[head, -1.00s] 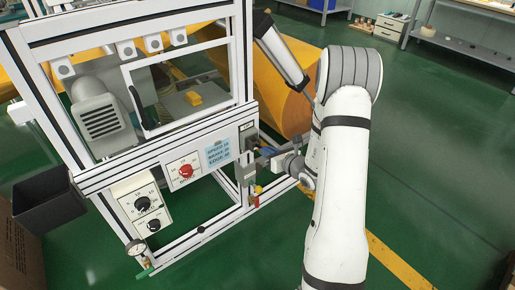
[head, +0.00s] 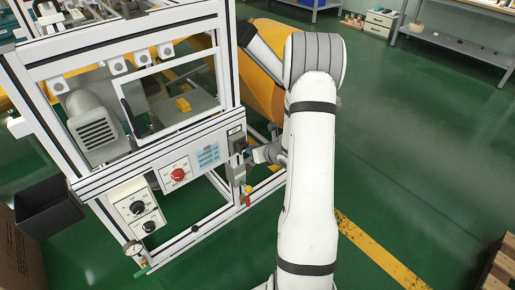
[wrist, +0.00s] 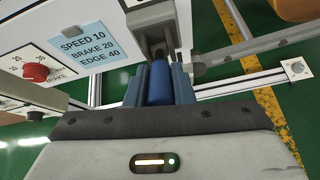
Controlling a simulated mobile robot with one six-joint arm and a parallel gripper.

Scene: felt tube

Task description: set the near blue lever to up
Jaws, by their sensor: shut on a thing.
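The blue lever (wrist: 160,84) shows in the wrist view as a rounded blue grip between my two fingers. My gripper (wrist: 159,78) is shut on it. The lever's far end meets a grey metal bracket (wrist: 150,14) on the machine's panel. In the head view my gripper (head: 261,154) is at the right end of the panel, small and partly covered by my arm. The lever's angle is hard to tell there.
A blue label (wrist: 86,42) and a red knob (wrist: 36,72) sit left of the lever. Black dials (head: 137,207) are lower left on the machine. A yellow roll (head: 268,62) stands behind. Green floor is open on the right.

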